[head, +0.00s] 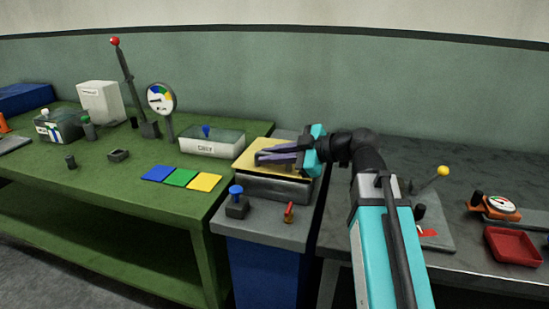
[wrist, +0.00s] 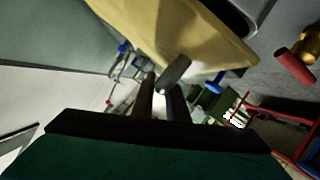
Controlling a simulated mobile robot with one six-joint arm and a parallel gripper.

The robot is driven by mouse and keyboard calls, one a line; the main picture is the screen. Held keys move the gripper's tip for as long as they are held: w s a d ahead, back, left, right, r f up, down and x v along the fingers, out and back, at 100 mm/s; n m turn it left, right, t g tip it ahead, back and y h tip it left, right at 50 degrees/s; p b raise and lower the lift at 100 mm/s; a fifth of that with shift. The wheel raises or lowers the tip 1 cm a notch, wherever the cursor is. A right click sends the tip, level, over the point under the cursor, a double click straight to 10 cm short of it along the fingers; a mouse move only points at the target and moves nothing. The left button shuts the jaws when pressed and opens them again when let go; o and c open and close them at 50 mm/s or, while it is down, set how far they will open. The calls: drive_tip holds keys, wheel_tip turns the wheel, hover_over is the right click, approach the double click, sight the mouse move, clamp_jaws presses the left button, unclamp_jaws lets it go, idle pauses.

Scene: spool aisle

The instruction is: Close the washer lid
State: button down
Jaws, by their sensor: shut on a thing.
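The washer is a grey box (head: 272,188) with a yellow lid (head: 243,166), on a grey-topped blue pedestal. The lid lies over the box; I cannot tell whether a small gap is left beneath it. My gripper (head: 259,157) reaches in from the right, low over the lid, with its fingers pointing left. In the wrist view the lid (wrist: 190,30) fills the top, and a short grey handle (wrist: 174,72) stands out from it at the fingertips (wrist: 163,83). My gripper is shut on this handle. The fingers hide part of the lid in the head view.
A blue-knobbed block (head: 237,206) and a small red-handled valve (head: 288,213) stand in front of the washer. A white bin (head: 212,147) is on the green bench to the left. A yellow-balled lever (head: 442,171) and red tray (head: 513,246) are right.

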drive_tip(key=shift+s+a+f+b, duration=0.15)
drive_tip(key=shift+f+b, duration=0.35)
drive_tip(key=shift+f, duration=0.15)
drive_tip(key=shift+s+f, duration=0.1)
drive_tip(key=shift+f, duration=0.05)
drive_tip(key=c, duration=1.8)
unclamp_jaws()
drive_tip(key=shift+f, duration=0.1)
drive_tip(key=shift+o, duration=0.2)
drive_tip(key=shift+s+d+r, duration=0.15)
drive_tip(key=shift+d+r, duration=0.2)
drive_tip(key=shift+d, duration=0.3)
drive_tip(key=p+v, duration=0.1)
drive_tip(key=v, duration=0.9)
drive_tip(key=shift+s+d+r, duration=0.1)
drive_tip(key=shift+s+d, duration=0.15)
drive_tip(key=shift+d, duration=0.05)
drive_tip(key=shift+v, duration=0.75)
